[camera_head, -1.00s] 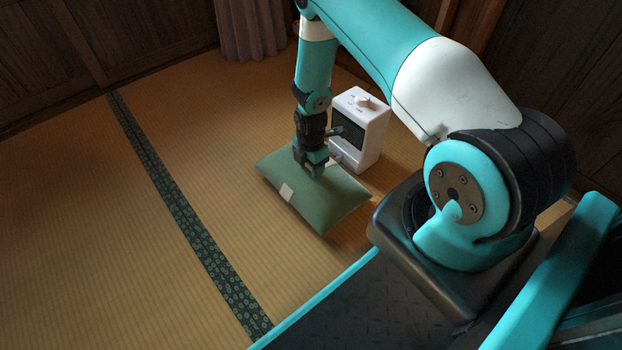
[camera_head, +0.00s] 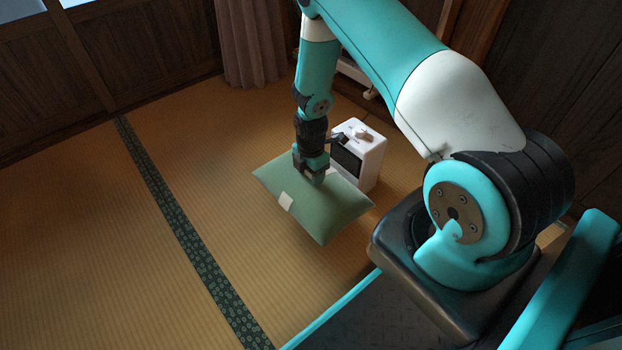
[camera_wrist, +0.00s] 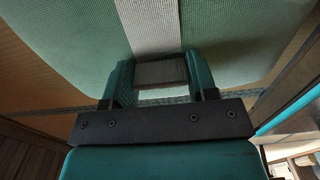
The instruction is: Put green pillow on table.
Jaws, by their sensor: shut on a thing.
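The green pillow (camera_head: 325,215) hangs from my gripper (camera_head: 310,178) in the head view, with a pale patch on its left side. It appears lifted clear of the tatami, over the middle of the floor. In the wrist view the pillow (camera_wrist: 70,40) fills the top, and a pale band runs down it to my gripper (camera_wrist: 160,72). The two fingers are shut on the pillow's fabric.
A white box-shaped appliance (camera_head: 357,150) with a dark front and a knob on top stands just behind the pillow. A curtain (camera_head: 252,45) hangs at the back wall. The tatami (camera_head: 90,240) to the left is clear, crossed by a dark green patterned border (camera_head: 190,235).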

